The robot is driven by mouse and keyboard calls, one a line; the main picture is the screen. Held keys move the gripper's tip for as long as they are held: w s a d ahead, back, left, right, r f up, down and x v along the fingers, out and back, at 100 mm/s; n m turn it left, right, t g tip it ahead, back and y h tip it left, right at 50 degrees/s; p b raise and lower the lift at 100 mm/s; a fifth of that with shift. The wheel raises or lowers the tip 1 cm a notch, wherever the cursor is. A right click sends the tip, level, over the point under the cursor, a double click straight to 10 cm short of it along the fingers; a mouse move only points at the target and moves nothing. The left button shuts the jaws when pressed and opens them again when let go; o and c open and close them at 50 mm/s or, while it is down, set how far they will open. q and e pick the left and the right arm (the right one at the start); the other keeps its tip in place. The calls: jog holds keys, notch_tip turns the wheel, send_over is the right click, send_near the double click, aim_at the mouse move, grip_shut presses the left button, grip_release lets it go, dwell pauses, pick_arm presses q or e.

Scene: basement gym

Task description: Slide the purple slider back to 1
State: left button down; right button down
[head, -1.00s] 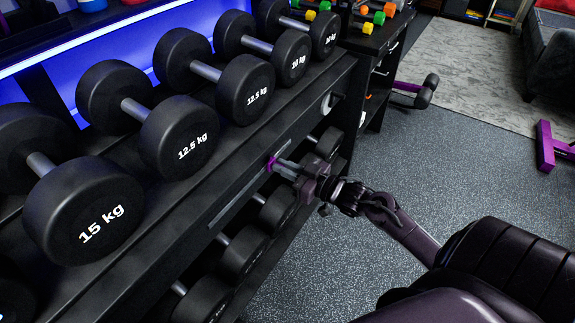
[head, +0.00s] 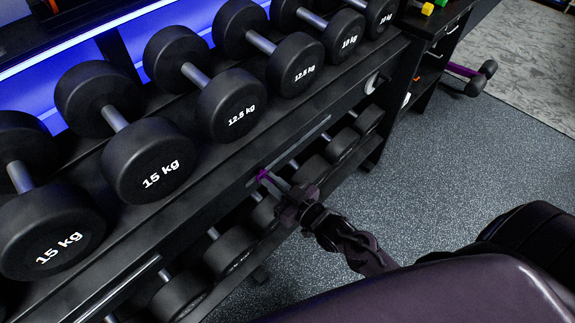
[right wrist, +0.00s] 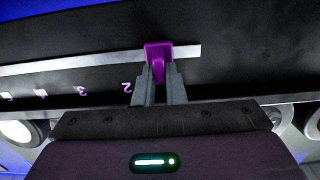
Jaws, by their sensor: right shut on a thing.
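The purple slider (head: 262,174) sits on a light grey rail (head: 311,134) set in the front of the black dumbbell rack, near the rail's lower-left end. In the right wrist view the slider (right wrist: 158,50) is near the right end of the rail (right wrist: 85,62), to the right of the purple number 2 (right wrist: 126,87). My right gripper (head: 268,178) is shut on the slider, its two grey fingers on either side of it in the wrist view. No number 1 shows; the fingers may hide it. My left gripper is not in view.
Large black dumbbells (head: 150,160) line the rack's upper shelf (head: 185,215), just above the rail. More dumbbells (head: 230,250) lie on the lower tier, below my right gripper. Speckled grey floor (head: 430,160) is open to the right.

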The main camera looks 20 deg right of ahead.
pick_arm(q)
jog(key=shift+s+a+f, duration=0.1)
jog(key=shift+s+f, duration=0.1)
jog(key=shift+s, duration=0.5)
pick_arm(e)
jog(key=shift+s+a, duration=0.25)
jog(key=shift+a, duration=0.3)
jog(key=shift+s+a, duration=0.25)
jog(key=shift+a, duration=0.3)
jog(key=c, duration=1.5)
grip_release()
jog(key=shift+a, duration=0.1)
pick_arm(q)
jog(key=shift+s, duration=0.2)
pick_arm(e)
jog(key=v, duration=0.7)
jog(key=shift+s+d, duration=0.2)
jog(key=shift+s, duration=0.15)
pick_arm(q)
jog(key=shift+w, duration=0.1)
